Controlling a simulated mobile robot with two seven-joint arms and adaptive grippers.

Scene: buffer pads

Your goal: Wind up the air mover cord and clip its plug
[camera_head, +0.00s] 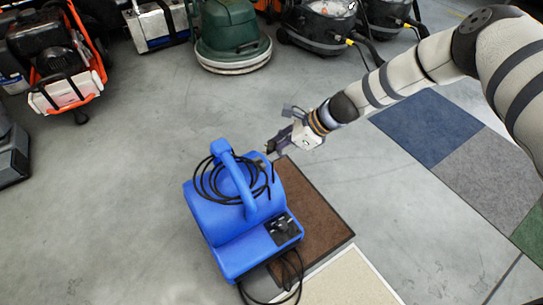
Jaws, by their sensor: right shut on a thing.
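The blue air mover (220,218) stands upright in the lower middle of the head view. Its black cord (210,182) lies in loose loops around the raised blue handle (236,172). More cord (294,276) hangs in a loop at the air mover's front right, down by the floor. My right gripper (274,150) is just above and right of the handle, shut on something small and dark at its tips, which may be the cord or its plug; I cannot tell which. The plug does not show clearly. My left gripper is not in view.
A brown mat (310,215) and a cream mat (352,282) lie beside the air mover. Carpet tiles (425,125) lie at the right. A green floor machine (230,38), black vacuums (322,25) and an orange machine (60,65) stand at the back.

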